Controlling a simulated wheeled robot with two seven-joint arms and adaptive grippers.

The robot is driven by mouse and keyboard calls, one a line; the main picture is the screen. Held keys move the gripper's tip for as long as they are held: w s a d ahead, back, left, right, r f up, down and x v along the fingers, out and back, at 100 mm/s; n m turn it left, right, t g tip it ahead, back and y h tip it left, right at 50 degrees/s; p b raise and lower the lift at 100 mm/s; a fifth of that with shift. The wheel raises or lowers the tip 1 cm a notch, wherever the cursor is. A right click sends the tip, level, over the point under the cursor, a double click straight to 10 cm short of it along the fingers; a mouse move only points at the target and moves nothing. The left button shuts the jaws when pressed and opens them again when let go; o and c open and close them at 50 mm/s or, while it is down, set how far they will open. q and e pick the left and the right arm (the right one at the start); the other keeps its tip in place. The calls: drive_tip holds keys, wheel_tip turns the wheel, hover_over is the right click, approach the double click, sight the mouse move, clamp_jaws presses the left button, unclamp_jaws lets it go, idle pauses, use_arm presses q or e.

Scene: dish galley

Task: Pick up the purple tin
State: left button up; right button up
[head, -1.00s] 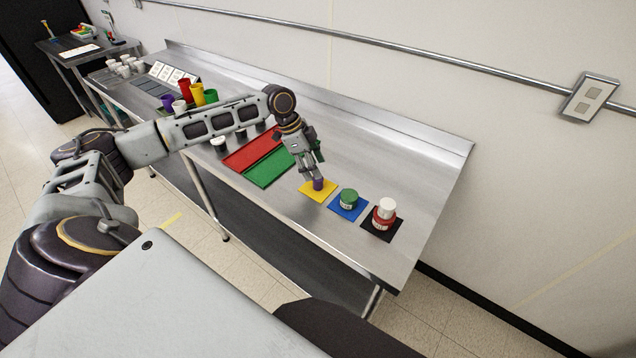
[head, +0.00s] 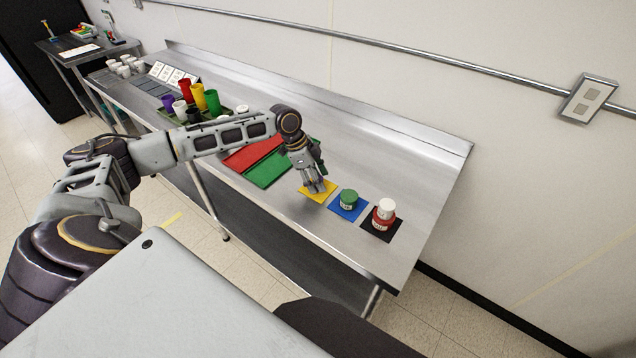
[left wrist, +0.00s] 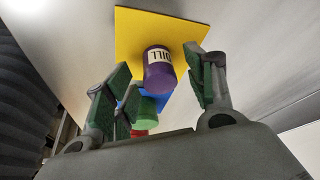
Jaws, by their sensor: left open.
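The purple tin (left wrist: 159,74) stands on the yellow mat (left wrist: 130,30) in the left wrist view, with a white label reading DILL. My left gripper (left wrist: 160,88) is open, with green-padded fingers on both sides of the tin; I cannot tell whether they touch it. In the head view my left gripper (head: 317,188) is over the yellow mat (head: 327,197), and its fingers largely hide the tin. My right gripper is not in view.
A green tin (head: 348,198) sits on the blue mat beside it. A red tin with a white one on top (head: 384,214) stands on the black mat. Red and green mats (head: 270,168) lie left. Coloured cups (head: 198,96) stand farther left.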

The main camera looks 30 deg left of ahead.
use_arm(q)
drive_tip(key=shift+w+d+f, duration=0.1)
drive_tip(key=shift+d+f, duration=0.1)
drive_tip(key=shift+f, duration=0.25)
drive_tip(key=c, duration=1.1)
